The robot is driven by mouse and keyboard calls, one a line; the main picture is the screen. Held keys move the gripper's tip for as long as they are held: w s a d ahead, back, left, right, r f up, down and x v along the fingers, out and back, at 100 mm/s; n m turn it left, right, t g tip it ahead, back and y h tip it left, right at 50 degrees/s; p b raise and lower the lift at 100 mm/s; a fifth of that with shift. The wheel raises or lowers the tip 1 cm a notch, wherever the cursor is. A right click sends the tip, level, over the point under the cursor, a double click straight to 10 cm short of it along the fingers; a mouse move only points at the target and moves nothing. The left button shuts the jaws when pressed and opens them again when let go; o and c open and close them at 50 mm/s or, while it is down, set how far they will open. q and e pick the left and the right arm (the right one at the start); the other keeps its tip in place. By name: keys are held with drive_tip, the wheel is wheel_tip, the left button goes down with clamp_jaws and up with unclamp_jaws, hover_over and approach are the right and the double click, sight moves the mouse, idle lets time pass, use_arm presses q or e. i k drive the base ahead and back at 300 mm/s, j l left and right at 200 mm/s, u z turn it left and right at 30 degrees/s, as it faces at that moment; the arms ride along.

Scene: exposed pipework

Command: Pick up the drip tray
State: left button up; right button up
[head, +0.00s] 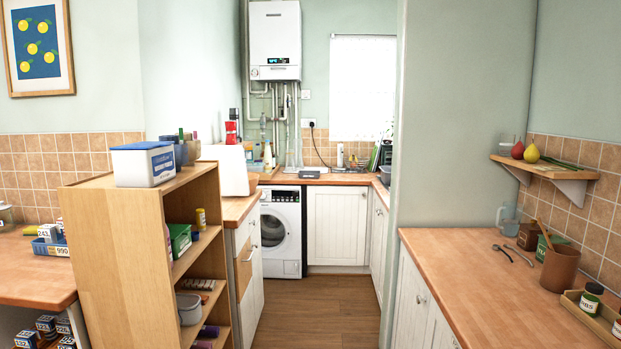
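I cannot make out a drip tray for certain. The white boiler (275,41) hangs on the far wall, with pale pipes (283,105) running down from it. At the foot of the pipes, small items crowd the far worktop (335,178), too small to tell apart. A flat dark item (309,174) lies at its front edge; I cannot tell what it is. Neither of my grippers is in view.
A wooden shelf unit (120,262) stands at the near left with a white-and-blue box (143,164) on top. The right worktop (470,295) holds a brown pot (559,268) and tools. The wooden floor (340,305) between them is clear up to the washing machine (281,232).

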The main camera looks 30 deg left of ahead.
sight(309, 175)
drive_tip(key=i+j, duration=0.1)
drive_tip(key=j, duration=0.2)
drive_tip(key=i+j, duration=0.1)
drive_tip(key=j, duration=0.15)
drive_tip(key=i+j, duration=0.15)
drive_tip(key=j, duration=0.15)
drive_tip(key=i+j, duration=1.7)
drive_tip(key=i, duration=0.15)
drive_tip(key=i+j, duration=1.7)
drive_tip(key=i, duration=0.15)
